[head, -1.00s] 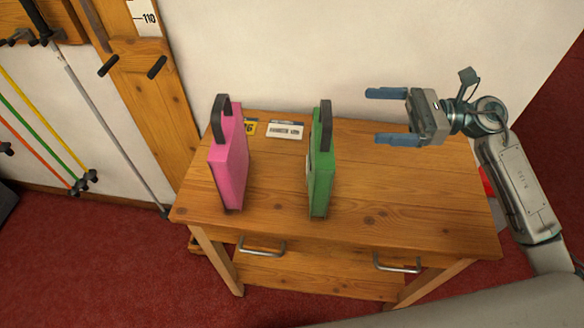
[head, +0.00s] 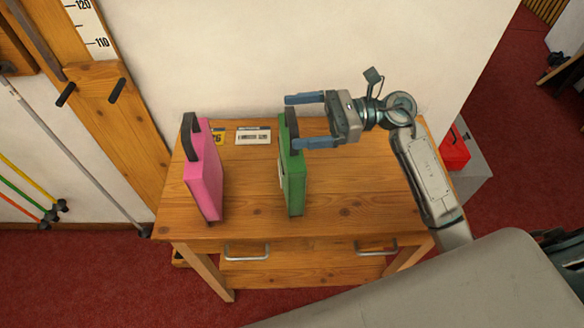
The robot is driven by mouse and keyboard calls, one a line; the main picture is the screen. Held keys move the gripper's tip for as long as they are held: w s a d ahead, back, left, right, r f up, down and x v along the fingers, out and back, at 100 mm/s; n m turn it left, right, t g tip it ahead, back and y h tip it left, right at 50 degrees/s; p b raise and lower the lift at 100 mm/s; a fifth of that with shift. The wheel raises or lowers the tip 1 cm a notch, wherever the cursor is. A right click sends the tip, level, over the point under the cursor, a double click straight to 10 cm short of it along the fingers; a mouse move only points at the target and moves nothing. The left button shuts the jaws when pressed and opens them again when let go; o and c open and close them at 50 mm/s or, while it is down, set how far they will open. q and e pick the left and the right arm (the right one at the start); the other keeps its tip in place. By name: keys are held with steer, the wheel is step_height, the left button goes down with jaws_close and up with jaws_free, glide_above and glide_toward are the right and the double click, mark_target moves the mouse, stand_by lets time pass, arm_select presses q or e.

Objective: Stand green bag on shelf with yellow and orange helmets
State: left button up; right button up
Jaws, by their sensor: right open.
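The green bag (head: 293,182) stands upright on the wooden table, its dark handle on top. My right gripper (head: 290,121) comes in from the right with its blue fingers spread. The handle shows between the fingertips, one finger on the far side and one on the near side. I cannot tell whether they touch it. My left gripper is not in view. The shelf with the yellow and orange helmets is not in view.
A pink bag (head: 205,178) with a dark handle stands left of the green one on the table (head: 345,205). A red object (head: 454,152) sits beyond the table's right side.

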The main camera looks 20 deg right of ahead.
mark_target(283, 140)
steer(key=a+p, duration=0.2)
steer(key=a, duration=0.1)
steer(key=shift+w+a+r, duration=0.1)
steer(key=shift+w+a, duration=0.05)
steer(key=shift+w, duration=0.05)
steer(key=shift+w+a, duration=0.1)
steer(key=shift+a, duration=0.35)
steer(key=shift+f, duration=0.2)
steer(key=shift+d, duration=0.1)
steer(key=c, duration=1.8)
steer(key=shift+r, duration=0.1)
steer(key=shift+c, duration=1)
